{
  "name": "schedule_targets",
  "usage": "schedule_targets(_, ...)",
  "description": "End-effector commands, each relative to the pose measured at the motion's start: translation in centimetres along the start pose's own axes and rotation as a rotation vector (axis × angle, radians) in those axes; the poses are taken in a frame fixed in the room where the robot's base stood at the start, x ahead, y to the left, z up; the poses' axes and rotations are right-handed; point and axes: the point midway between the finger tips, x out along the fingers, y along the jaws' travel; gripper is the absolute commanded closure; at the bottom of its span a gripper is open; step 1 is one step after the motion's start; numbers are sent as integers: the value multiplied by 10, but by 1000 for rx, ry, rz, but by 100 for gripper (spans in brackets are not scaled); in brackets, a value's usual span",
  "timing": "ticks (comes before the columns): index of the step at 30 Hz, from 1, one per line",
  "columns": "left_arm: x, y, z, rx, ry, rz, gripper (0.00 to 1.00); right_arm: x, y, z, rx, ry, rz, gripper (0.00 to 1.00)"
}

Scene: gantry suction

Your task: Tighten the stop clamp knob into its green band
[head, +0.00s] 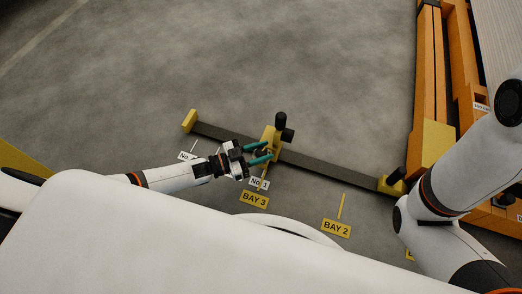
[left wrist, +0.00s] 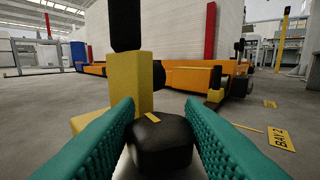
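The yellow stop clamp (head: 268,138) sits on a long dark rail (head: 325,169) on the floor, with a black upright post (head: 280,118) on top. Its black knob (left wrist: 160,146) faces my left wrist camera and carries a small yellow mark on its upper face. My left gripper (head: 262,151) reaches in from the left at the clamp. Its two teal fingers lie along both sides of the knob and appear to touch it. The green band is not visible in either view. My right arm shows at the right, but its gripper is out of view.
Yellow end blocks (head: 190,121) and (head: 390,185) stand at the rail's two ends. Yellow floor signs read BAY 3 (head: 254,199) and BAY 2 (head: 337,228). An orange frame (head: 429,80) stands at the right. The grey floor beyond the rail is clear.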

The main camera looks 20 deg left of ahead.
Motion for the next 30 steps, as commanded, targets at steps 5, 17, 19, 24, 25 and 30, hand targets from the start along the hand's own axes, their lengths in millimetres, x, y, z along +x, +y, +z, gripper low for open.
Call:
schedule_targets(5,0,0,-1,2,0,-7,87,-1,0,0,0,0,0,50)
schedule_targets(17,0,3,-4,6,-1,-386,87,-40,8,14,0,1,0,50)
schedule_targets(19,0,2,-3,4,0,-429,87,-43,9,14,0,2,0,50)
schedule_targets(24,-1,1,-1,0,3,-458,87,-42,8,14,0,2,0,50)
schedule_targets(25,-1,1,-1,-1,3,-457,87,-42,8,14,0,2,0,50)
schedule_targets(30,-1,1,-1,-1,3,-455,63,-42,8,14,0,2,0,50)
